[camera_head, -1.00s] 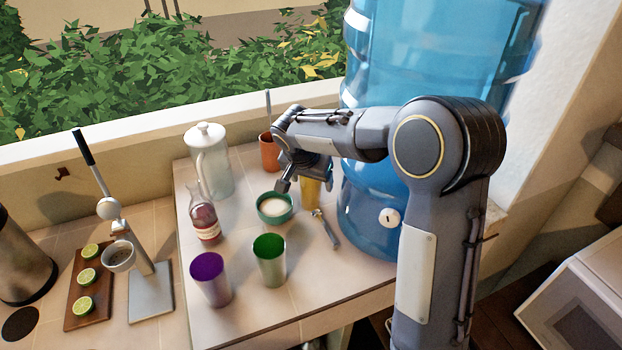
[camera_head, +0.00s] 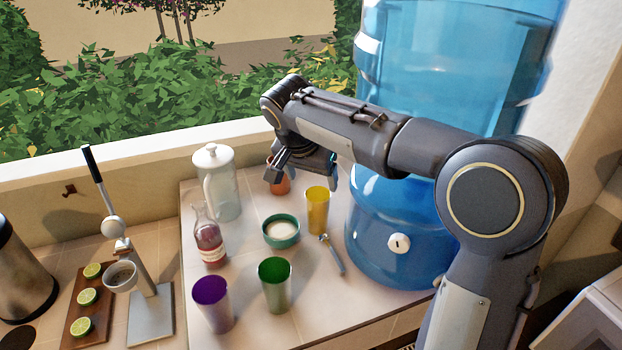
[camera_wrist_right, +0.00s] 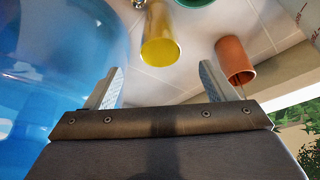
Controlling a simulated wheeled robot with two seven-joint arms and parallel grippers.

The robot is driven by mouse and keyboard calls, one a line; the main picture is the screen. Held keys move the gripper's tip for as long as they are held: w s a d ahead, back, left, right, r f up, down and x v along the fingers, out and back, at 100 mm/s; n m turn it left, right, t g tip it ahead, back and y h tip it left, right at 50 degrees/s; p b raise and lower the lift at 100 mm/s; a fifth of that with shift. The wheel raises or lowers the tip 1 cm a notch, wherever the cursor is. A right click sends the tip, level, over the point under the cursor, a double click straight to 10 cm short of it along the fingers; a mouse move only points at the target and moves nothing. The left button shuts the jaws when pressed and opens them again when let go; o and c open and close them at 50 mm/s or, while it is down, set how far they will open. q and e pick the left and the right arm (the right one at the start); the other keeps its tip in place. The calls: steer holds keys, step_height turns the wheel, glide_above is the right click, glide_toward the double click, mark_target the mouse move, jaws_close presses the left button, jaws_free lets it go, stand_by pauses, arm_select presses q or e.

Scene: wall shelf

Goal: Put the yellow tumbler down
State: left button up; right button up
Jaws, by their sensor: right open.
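The yellow tumbler (camera_head: 317,211) stands upright on the tiled counter, between the green bowl and the blue water bottle. It also shows in the right wrist view (camera_wrist_right: 160,40), beyond the fingers and apart from them. My right gripper (camera_head: 302,182) is open and empty, above and behind the tumbler and near the orange cup. In the right wrist view its two fingers (camera_wrist_right: 160,85) are spread wide with nothing between them. My left gripper is not in view.
The orange cup (camera_head: 281,186) is partly hidden behind my right gripper. A green bowl (camera_head: 281,241), a green tumbler (camera_head: 275,289), a purple tumbler (camera_head: 214,308) and a spoon (camera_head: 332,255) stand or lie nearby. The blue water bottle (camera_head: 385,235) blocks the right. A white jug (camera_head: 220,190) stands at the left.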

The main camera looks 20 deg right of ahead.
mark_target(318, 203)
steer(key=w+d+f+m+g+b, duration=0.1)
steer(key=f+m+b, duration=0.1)
steer(key=f+m, duration=0.1)
steer(key=d+f+m+g+b, duration=0.1)
steer(key=f+m+b, duration=0.2)
steer(key=f, duration=0.1)
steer(key=w+d+f+m+g+h+b, duration=0.1)
steer(key=f+m+b, duration=0.2)
steer(key=shift+w+f, duration=0.3)
steer(key=shift+f, duration=0.1)
steer(key=c, duration=1.2)
steer(key=shift+c, duration=0.2)
steer(key=shift+r, duration=0.15)
